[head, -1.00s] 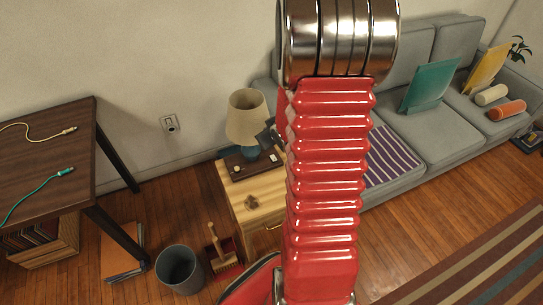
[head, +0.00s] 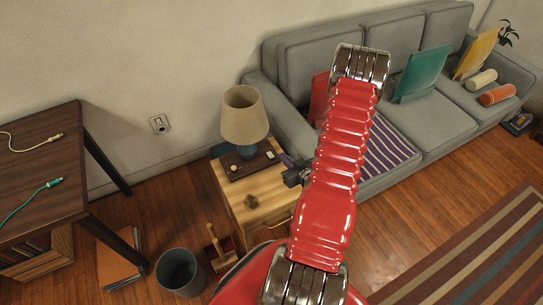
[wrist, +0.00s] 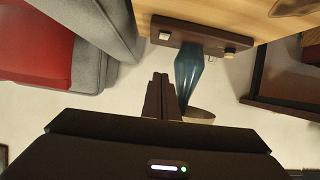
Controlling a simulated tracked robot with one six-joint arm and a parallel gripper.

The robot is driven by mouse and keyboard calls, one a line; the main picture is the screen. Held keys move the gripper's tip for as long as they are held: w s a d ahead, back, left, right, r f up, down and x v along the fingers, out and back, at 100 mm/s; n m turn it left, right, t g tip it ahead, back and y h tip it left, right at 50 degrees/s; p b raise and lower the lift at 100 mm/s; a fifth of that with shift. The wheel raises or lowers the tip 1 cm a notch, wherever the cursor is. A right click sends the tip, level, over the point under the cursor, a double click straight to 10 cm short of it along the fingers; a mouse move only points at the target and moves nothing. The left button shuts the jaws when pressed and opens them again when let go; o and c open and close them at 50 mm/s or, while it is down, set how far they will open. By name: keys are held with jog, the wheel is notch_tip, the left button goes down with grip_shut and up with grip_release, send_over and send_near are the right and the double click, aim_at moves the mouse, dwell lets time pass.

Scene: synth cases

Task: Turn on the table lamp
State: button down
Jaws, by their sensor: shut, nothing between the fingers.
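The table lamp (head: 244,116) has a cream shade and a blue body, on a dark brown base board (head: 240,172) atop a light wooden nightstand (head: 257,188). The board bears a small round knob (head: 234,168) at its left and a white square piece (head: 270,155) at its right. My gripper (head: 287,160) is just right of the board, apart from it, partly hidden by my arm. The wrist view is upside down: the shut, empty fingers (wrist: 160,77) point toward the board, nearer the white piece (wrist: 164,35) than the knob (wrist: 229,52). My gripper hides much of the shade there.
A grey sofa (head: 420,125) with cushions stands close to the right of the nightstand. A dark object lies on the nightstand's front. A bin (head: 179,270) and a brush with dustpan (head: 219,252) stand on the floor at left, near a dark table (head: 45,165).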

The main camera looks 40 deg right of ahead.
jog(key=shift+s+a+f, duration=0.1)
jog(key=shift+s+f, duration=0.3)
jog(key=shift+f, duration=0.1)
send_over(270, 155)
jog(key=s+a, duration=0.1)
jog(key=s, duration=0.3)
notch_tip(270, 155, down, 3)
jog(key=shift+f, duration=0.2)
jog(key=shift+w+f, duration=0.2)
jog(key=shift+f, duration=0.65)
jog(key=shift+s+f, duration=0.1)
jog(key=shift+f, duration=1.15)
